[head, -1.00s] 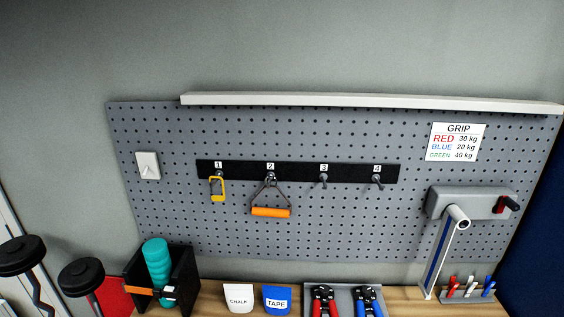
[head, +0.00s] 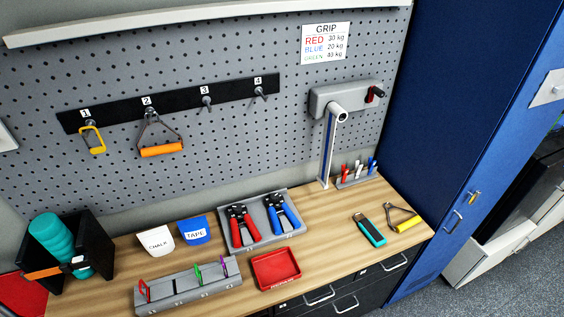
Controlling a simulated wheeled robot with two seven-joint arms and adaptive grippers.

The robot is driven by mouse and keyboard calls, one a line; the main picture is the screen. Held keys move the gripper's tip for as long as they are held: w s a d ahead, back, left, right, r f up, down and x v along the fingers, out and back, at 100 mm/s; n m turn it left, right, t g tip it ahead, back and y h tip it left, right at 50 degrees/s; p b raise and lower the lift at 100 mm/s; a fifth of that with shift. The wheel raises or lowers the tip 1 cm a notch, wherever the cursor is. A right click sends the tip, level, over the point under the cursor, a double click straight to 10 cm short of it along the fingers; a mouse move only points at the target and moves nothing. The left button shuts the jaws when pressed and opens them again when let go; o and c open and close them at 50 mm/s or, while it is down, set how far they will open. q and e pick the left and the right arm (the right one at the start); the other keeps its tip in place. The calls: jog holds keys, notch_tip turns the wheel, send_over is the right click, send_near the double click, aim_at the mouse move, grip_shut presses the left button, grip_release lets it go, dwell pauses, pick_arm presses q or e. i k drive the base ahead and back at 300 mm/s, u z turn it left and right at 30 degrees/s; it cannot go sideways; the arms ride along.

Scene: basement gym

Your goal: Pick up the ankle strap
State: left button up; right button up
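A flat teal piece with a dark end (head: 371,231) lies on the right part of the wooden bench top (head: 330,236). It looks like the ankle strap, but it is too small to be sure. A handle with a yellow grip and a metal frame (head: 404,219) lies just to its right. Neither of my grippers shows in the head view.
The pegboard has a black hook rail (head: 182,102); hook 1 holds a yellow clip (head: 93,140), hook 2 an orange handle (head: 161,150). A red tray (head: 276,269), grey slotted rack (head: 187,286) and tray of hand grips (head: 290,228) stand on the bench. A blue locker (head: 450,130) rises at right.

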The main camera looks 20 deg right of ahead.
aim_at(368, 228)
jog(key=z, duration=2.6)
jog(key=i, duration=0.1)
jog(key=u, duration=0.3)
